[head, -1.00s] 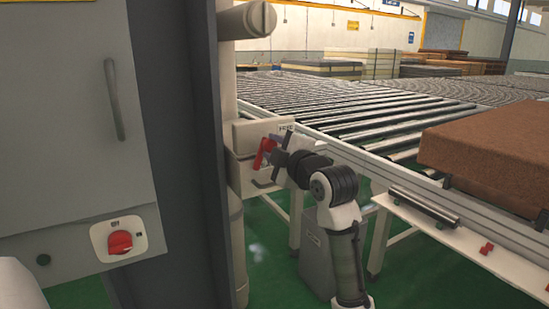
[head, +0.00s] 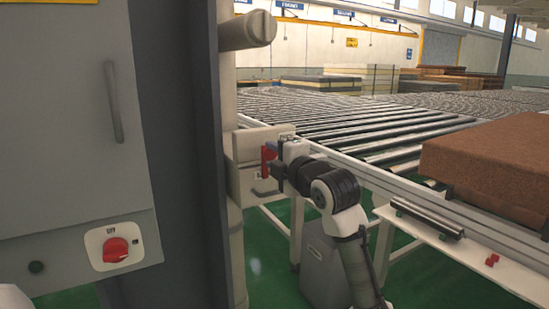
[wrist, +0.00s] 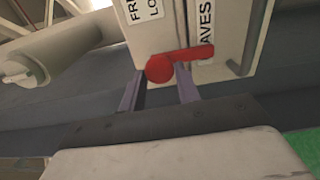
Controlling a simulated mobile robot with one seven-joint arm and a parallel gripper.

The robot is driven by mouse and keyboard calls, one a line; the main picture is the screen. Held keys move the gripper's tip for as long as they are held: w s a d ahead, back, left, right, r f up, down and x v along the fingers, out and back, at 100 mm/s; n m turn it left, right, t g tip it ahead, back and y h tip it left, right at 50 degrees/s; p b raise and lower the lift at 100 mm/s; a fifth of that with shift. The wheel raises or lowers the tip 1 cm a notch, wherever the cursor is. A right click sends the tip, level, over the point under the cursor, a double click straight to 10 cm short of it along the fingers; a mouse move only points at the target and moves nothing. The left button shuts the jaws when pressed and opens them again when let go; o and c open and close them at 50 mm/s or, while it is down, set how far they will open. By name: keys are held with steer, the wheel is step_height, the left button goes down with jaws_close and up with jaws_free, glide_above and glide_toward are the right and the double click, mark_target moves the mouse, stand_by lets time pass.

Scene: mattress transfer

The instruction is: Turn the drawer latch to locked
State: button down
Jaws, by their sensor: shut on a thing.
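The red drawer latch (head: 268,157) is on the front of a beige drawer unit (head: 243,178) beside the roller conveyor. In the head view the latch stands nearly upright, partly hidden by my gripper (head: 278,172). In the wrist view the latch (wrist: 192,57) shows a round hub and a lever pointing right in the picture. My gripper's two fingers (wrist: 160,90) are shut on the latch, one at each side of the hub. Cut-off labels beginning "FR" and "LO" and one ending "AVES" are on the unit (wrist: 178,22). The drawer's handle (wrist: 243,45) is to the right.
A grey cabinet (head: 70,150) with a red rotary switch (head: 116,249) and a dark post (head: 180,150) stand close on the left. The roller conveyor (head: 380,125) runs behind, with a brown mattress (head: 490,160) at right. A white shelf (head: 450,240) holds a metal roller.

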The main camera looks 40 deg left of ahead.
steer(key=shift+f, duration=0.1)
steer(key=c, duration=1.1)
jaws_free()
steer(key=shift+o, duration=0.2)
steer(key=b+v, duration=0.1)
steer(key=v, duration=1.2)
steer(key=shift+s+d+b, duration=0.25)
steer(key=shift+d+b, duration=0.05)
steer(key=shift+d, duration=0.05)
